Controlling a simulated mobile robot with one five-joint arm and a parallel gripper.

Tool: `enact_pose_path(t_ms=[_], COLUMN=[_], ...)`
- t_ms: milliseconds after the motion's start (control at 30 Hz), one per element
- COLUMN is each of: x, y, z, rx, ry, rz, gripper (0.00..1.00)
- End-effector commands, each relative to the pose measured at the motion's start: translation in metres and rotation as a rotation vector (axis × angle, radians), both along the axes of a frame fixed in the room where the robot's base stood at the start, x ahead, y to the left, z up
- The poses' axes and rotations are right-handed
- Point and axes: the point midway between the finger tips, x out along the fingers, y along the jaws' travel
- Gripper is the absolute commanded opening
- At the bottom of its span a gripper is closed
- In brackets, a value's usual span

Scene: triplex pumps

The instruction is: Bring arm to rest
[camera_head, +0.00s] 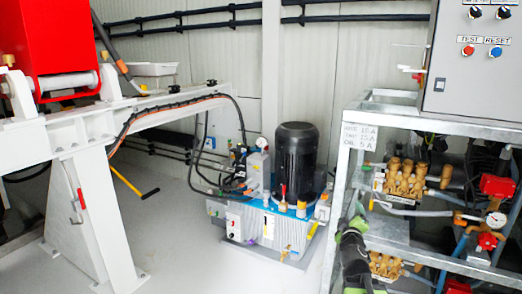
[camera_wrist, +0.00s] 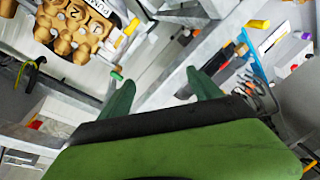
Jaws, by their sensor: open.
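My arm (camera_head: 355,255), black and green, shows at the lower right of the head view, beside the left post of the metal pump rack. In the wrist view my gripper (camera_wrist: 160,88) has two green fingers spread apart, with nothing between them. A brass pump (camera_wrist: 72,28) with a label bearing a 2 lies beyond the left finger at the upper left. Brass pumps also show on the rack in the head view, an upper one (camera_head: 405,180) and a lower one (camera_head: 385,266). My arm hides part of the rack's left side.
The rack (camera_head: 342,180) carries a grey control box (camera_head: 475,70), red valves and a gauge (camera_head: 496,220). Left of it stands a black motor (camera_head: 296,150) on a blue-topped unit (camera_head: 265,215). A white beam frame (camera_head: 75,200) stands at left. The grey floor (camera_head: 185,240) between is mostly clear.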

Motion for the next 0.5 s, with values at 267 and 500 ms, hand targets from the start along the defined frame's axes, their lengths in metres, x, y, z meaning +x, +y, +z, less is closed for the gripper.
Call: enact_pose_path(t_ms=[267,500], x=[-0.071,-0.171], y=[0.129,0.180], z=[-0.144,-0.199], rx=[0.635,0.887], ry=[0.571,1.023], rz=[-0.279,-0.439], gripper=[0.73,0.73])
